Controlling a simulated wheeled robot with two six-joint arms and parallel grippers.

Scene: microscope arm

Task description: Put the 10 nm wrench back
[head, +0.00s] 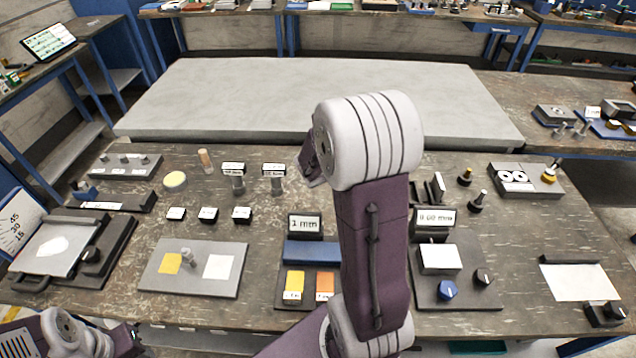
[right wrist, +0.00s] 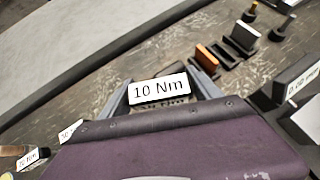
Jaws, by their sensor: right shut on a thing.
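My right gripper (right wrist: 160,98) has its two fingers either side of a white plate marked 10 Nm (right wrist: 159,89), the label of the 10 Nm wrench. It is shut on this wrench; the body below the label is mostly hidden by my purple wrist. In the head view, my right arm (head: 372,215) rises in the middle of the bench and hides the gripper and the wrench. Two similar labelled tools stand upright, one at the left (head: 237,184) and one beside it (head: 276,186). My left gripper (head: 132,337) is at the bottom left edge, its fingers unclear.
Small white label cards (head: 208,214) lie in front of the standing tools. A large grey slab (head: 300,100) fills the back.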

